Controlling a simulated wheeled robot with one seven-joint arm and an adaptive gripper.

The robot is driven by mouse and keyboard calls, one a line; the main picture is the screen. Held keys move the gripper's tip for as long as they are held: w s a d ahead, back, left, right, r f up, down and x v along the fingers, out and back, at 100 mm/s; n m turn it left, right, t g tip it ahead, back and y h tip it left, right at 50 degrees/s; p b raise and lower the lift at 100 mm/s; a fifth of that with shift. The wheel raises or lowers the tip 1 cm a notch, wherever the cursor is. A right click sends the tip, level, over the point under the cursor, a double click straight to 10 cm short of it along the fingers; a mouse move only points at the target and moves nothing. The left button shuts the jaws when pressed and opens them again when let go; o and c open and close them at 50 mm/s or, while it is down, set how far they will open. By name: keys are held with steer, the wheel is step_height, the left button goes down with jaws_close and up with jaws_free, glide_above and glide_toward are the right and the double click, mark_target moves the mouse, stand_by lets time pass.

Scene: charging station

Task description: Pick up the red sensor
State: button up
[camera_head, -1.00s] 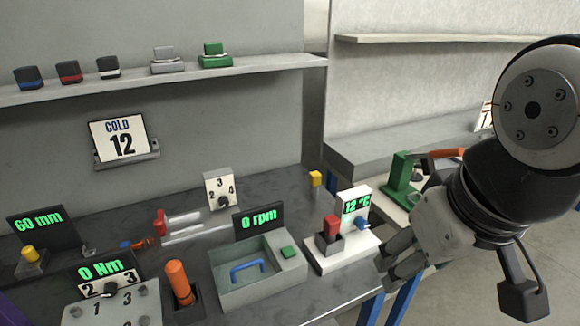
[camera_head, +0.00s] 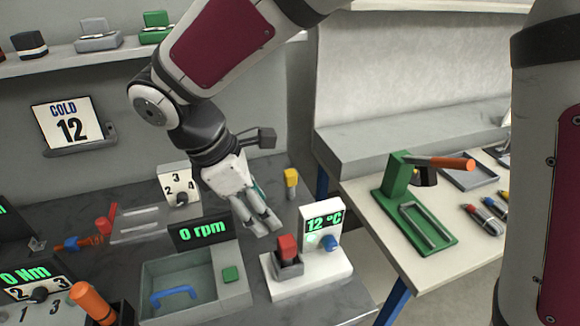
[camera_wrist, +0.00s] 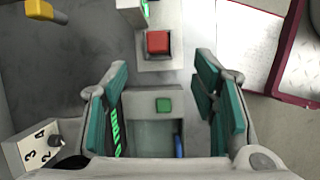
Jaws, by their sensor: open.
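The red sensor (camera_head: 287,248) is a small red block standing in a dark grey holder on the white 12 °C unit (camera_head: 325,268). In the wrist view the red sensor (camera_wrist: 158,42) shows from above as a red square, beyond the fingertips and roughly centred between them. My gripper (camera_head: 262,226) points down above the table, a little left of and behind the sensor in the head view.
A grey bin with a blue handle (camera_head: 174,294) and green button (camera_head: 231,274) stands left of the white unit. A yellow-topped post (camera_head: 291,178) stands behind. The 0 rpm display (camera_head: 200,232) and a dial box (camera_head: 178,184) are close to my gripper. A green press (camera_head: 410,200) stands on the right table.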

mark_target(286, 241)
steer(key=shift+n, duration=0.4)
steer(key=x, duration=0.6)
steer(key=a+x, duration=0.1)
steer(key=x, duration=0.2)
steer(key=shift+w+f, duration=0.15)
steer(key=shift+w, duration=0.2)
steer(key=shift+d+b+x, duration=0.2)
steer(key=shift+b+x, duration=0.1)
steer(key=shift+x, duration=2.4)
steer(key=shift+s, duration=0.15)
steer(key=shift+c, duration=0.5)
jaws_close()
